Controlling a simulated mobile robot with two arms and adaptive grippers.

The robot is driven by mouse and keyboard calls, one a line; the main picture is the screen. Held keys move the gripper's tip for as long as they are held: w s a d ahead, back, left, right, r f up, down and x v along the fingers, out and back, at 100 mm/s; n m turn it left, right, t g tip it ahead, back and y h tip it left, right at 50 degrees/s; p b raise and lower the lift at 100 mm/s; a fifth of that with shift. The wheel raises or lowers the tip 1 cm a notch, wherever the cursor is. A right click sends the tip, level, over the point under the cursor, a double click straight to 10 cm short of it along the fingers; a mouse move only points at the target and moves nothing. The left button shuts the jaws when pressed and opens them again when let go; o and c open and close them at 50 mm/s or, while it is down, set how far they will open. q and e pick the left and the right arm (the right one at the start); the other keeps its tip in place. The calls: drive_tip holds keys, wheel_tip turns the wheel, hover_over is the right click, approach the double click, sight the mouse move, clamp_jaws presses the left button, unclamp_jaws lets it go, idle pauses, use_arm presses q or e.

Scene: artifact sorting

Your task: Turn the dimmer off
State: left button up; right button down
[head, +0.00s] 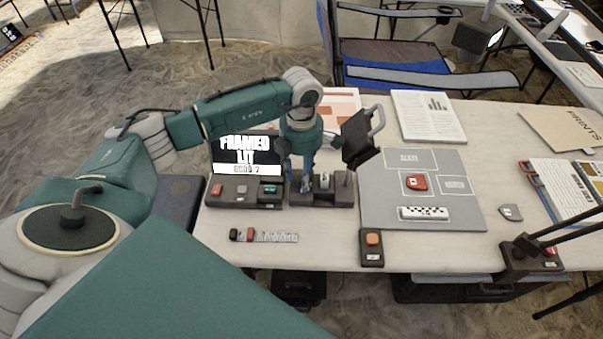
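The screen (245,150) reads "FRAMED LIT" with a smaller line under it. In front of it lies a dark control box (232,199) with red, grey and teal controls. Right of that is a dark block (342,197) with a pale, wheel-like part (324,181); I cannot tell for sure which control is the dimmer. A dark panel with a handle (360,142) stands tilted above this block. My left gripper (298,181) points down at the block's left part, its two fingers apart. Its fingertips are small and contact is unclear.
A grey mat (463,207) holds a red piece (415,182) and a checkered scale bar (423,213). A dark box with an orange button (372,240) sits at the front edge. Small pieces lie by a ruler (276,237).

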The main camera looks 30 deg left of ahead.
use_arm(q)
clamp_jaws()
use_arm(e)
drive_tip(key=shift+s, duration=0.1)
